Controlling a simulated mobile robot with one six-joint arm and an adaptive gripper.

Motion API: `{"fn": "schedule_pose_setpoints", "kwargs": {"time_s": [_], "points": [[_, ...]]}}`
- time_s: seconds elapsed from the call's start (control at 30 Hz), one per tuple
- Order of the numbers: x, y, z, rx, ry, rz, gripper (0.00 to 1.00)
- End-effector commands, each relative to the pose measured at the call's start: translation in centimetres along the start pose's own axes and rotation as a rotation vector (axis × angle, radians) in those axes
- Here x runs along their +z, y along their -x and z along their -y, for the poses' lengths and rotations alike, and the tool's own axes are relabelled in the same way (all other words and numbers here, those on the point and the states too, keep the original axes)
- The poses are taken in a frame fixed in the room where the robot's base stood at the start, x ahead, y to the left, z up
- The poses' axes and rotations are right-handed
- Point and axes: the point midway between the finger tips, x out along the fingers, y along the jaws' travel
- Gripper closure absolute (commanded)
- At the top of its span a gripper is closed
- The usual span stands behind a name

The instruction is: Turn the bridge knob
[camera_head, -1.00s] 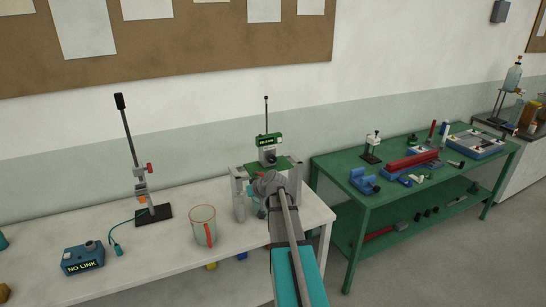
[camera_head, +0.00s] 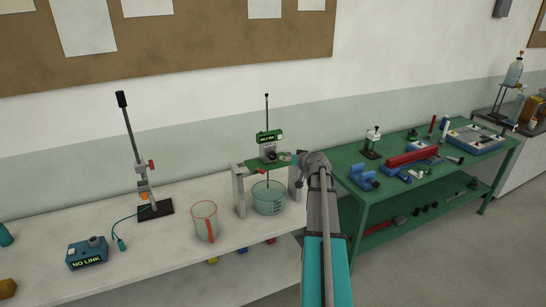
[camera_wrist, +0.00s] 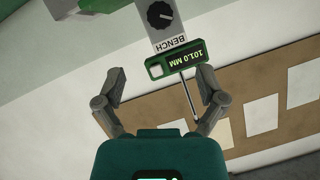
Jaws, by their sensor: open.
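The bridge (camera_head: 238,190) stands on the white bench in the head view, with grey posts and a green crossbar. Its grey unit carries a dark round knob (camera_head: 271,155). The knob (camera_wrist: 160,15) is at the top of the wrist view, above the upside-down word BENCH. A green display (camera_wrist: 180,58) below it reads 101.0 MM, also upside down. My gripper (camera_wrist: 160,78) is open and empty. Its fingers are apart from the knob, which lies beyond them near the middle. In the head view my gripper is at the bridge's right side, its fingers partly hidden by my wrist.
A clear beaker (camera_head: 269,198) stands beneath the bridge, and a red-handled jug (camera_head: 204,222) is left of it. A thin rod (camera_head: 267,108) rises above the unit. A lever stand (camera_head: 153,210) and a NO LINK box (camera_head: 87,254) are farther left. A green table (camera_head: 365,195) is right.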

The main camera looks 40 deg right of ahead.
Motion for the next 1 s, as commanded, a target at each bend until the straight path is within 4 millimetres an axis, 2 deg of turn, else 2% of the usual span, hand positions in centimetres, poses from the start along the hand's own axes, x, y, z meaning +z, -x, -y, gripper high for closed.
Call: {"fn": "schedule_pose_setpoints", "kwargs": {"time_s": [0.17,0.37,1.0], "points": [[0.1,-0.5,-0.1,0.001,0.000,0.000,0.11],[0.1,-2.2,-0.2,0.001,0.000,0.000,0.11],[0.1,-11.6,-0.2,0.000,0.000,0.000,0.11]]}}
